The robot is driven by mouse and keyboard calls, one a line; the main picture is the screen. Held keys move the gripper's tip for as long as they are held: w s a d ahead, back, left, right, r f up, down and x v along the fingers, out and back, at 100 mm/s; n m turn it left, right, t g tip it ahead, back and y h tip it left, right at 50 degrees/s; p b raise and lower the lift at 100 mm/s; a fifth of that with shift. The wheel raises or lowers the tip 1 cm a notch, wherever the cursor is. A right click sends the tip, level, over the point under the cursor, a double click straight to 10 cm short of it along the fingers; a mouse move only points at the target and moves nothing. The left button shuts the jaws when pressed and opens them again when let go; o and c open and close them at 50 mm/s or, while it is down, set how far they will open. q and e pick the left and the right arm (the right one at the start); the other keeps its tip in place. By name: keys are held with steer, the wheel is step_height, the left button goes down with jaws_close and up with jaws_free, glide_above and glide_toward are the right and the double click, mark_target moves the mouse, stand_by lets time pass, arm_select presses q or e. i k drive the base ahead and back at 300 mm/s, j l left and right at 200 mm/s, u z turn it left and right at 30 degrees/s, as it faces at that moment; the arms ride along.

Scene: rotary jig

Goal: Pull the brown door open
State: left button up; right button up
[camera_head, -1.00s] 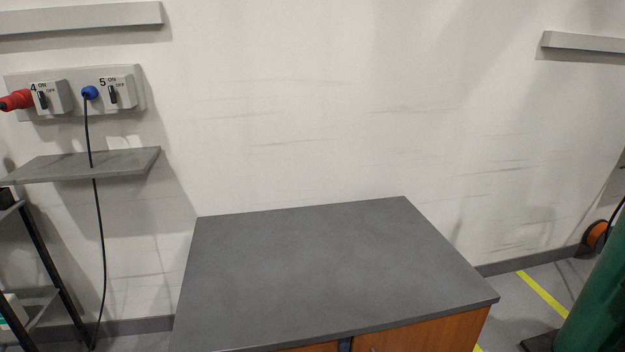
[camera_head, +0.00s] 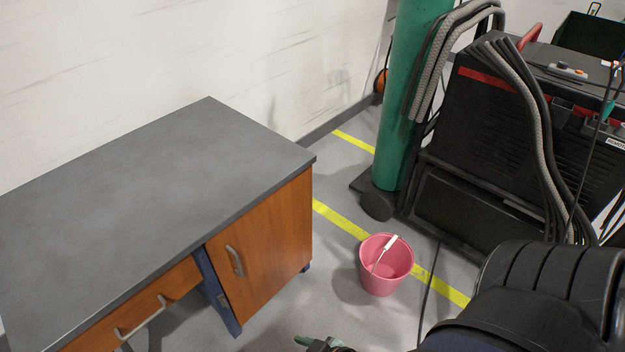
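The brown door (camera_head: 275,235) is on the right front of a grey-topped cabinet desk (camera_head: 150,195). It looks shut, flush with the front. A curved metal handle (camera_head: 234,261) stands upright near its left edge, and nothing touches it. My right arm comes in at the lower right. Part of my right gripper (camera_head: 318,343) shows at the bottom edge, below and apart from the door; its fingers are mostly cut off, so its opening is unclear. My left gripper is out of view.
A brown drawer (camera_head: 125,322) with a metal handle is left of the door. A pink bucket (camera_head: 386,264) stands on the floor to the right. A green cylinder (camera_head: 405,110) and a black machine (camera_head: 490,130) stand behind it. Floor between desk and bucket is clear.

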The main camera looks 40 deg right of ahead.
mark_target(253, 257)
steer(key=z, duration=0.9)
